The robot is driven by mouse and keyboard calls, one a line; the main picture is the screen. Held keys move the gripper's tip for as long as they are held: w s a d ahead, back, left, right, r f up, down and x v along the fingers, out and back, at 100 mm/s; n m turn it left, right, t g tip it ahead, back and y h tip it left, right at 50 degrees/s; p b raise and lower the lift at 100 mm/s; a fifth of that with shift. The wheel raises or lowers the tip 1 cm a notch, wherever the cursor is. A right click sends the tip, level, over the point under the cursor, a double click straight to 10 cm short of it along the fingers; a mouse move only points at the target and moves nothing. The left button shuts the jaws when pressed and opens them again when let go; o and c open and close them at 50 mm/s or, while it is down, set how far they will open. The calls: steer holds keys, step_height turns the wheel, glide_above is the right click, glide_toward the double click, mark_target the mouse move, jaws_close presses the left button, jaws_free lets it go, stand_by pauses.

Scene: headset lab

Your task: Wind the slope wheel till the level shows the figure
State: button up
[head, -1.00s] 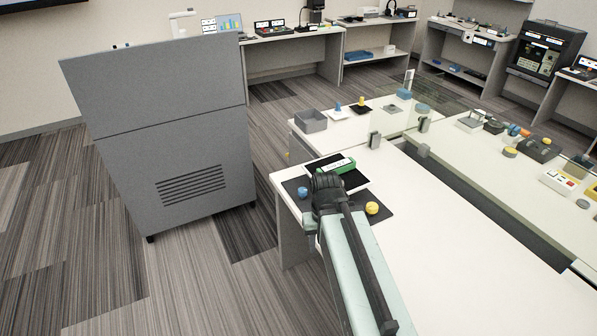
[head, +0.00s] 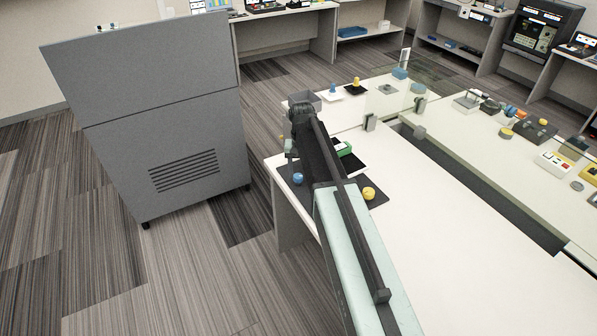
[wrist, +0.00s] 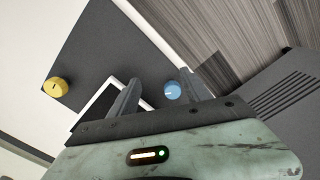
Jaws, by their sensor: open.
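A dark board (head: 381,201) lies on the near left end of the white table. A blue knob (head: 298,178) is at its left and a yellow knob (head: 369,193) at its right. I cannot tell which is the slope wheel. The green level (head: 344,149) lies behind them, mostly hidden by my arm; its figure is unreadable. In the wrist view, my gripper (wrist: 160,76) is open and empty. The blue knob (wrist: 172,90) appears between its fingers, nearer the right one, apparently below them. The yellow knob (wrist: 57,85) is well off to the left.
A tall grey cabinet (head: 165,125) stands left of the table, with a floor gap between. A clear panel (head: 395,98) on clamps stands behind. The table's front right (head: 470,270) is bare. A second table (head: 470,140) holds several devices.

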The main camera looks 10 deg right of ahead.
steer(key=m, duration=0.1)
glide_above(298, 176)
steer(key=shift+w+r, duration=0.25)
steer(key=shift+r, duration=0.05)
step_height(298, 176, down, 8)
steer(key=b, duration=0.7)
steer(key=shift+s+b, duration=0.1)
steer(key=shift+b, duration=0.25)
steer(key=shift+r, duration=0.1)
jaws_close()
